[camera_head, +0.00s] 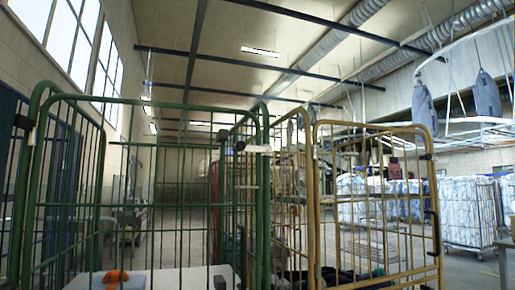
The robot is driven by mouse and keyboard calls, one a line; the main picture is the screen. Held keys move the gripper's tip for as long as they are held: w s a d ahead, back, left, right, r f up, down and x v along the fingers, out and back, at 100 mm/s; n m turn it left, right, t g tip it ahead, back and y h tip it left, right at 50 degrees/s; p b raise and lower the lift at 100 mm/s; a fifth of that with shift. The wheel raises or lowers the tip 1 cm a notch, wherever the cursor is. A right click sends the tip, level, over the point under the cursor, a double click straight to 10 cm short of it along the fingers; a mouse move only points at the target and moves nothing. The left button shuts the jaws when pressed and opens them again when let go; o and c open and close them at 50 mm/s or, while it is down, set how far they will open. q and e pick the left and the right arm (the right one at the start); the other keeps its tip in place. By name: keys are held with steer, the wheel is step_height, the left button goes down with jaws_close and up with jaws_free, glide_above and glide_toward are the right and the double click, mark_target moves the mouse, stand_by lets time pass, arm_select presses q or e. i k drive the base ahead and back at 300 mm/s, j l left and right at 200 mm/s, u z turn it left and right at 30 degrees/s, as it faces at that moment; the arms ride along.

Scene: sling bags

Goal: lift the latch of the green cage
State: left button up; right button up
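The green cage (150,103) stands close in front on the left, its barred front panel facing me. Near the top of its right post sits a dark latch-like fitting (223,137), with a dark rounded end (240,146) beside it. A pale plate (257,149) is fixed just right of that. Whether the latch is up or down cannot be told at this size. An orange item (115,276) and a pale surface show low behind the bars. Neither of my grippers can be made out in the head view.
A yellow cage (316,200) stands directly right of the green one, with dark items low inside. A blue cage (12,170) is at the left edge. White-filled cages (467,210) stand farther right. Grey sling bags (487,95) hang overhead. Open floor lies beyond.

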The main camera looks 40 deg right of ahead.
mark_target(240, 146)
steer(key=l+u, duration=0.4)
steer(key=l, duration=1.1)
steer(key=l+z, duration=0.25)
steer(key=z, duration=0.2)
steer(key=l+z, duration=0.25)
steer(key=z, duration=0.2)
steer(key=i+l+z, duration=0.15)
steer(key=z, duration=0.3)
steer(key=l, duration=0.1)
